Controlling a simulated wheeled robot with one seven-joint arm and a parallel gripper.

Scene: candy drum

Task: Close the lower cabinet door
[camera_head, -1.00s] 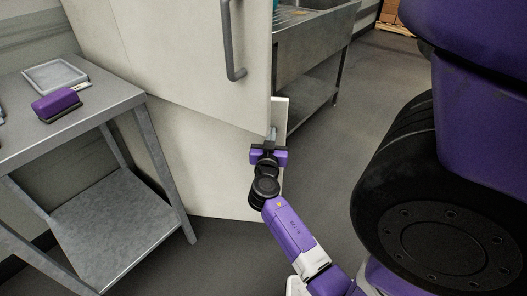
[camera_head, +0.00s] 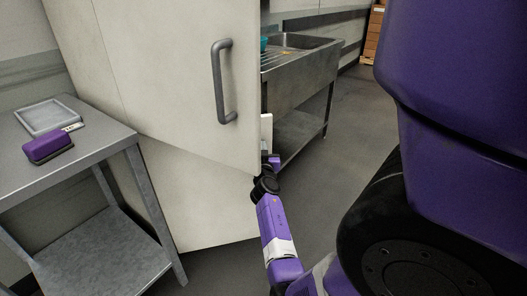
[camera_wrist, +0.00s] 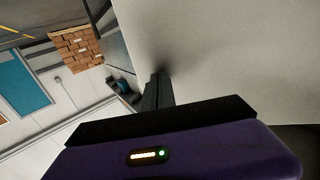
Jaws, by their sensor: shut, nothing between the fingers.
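The lower cabinet door (camera_head: 200,208) is a pale panel that stands open below the upper door; its far top corner shows as a white strip past the upper door's edge. My gripper (camera_wrist: 157,90) is shut and empty in the wrist view. Its dark fingers are beside a pale panel (camera_wrist: 225,50), likely the lower door; I cannot tell whether they touch. In the head view, the upper door's lower corner hides most of my gripper, and its fingertips do not show.
The upper cabinet door (camera_head: 160,75), with a grey handle (camera_head: 222,82), overhangs my wrist. A metal sink unit (camera_head: 300,65) stands behind. Floor to the right is clear.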

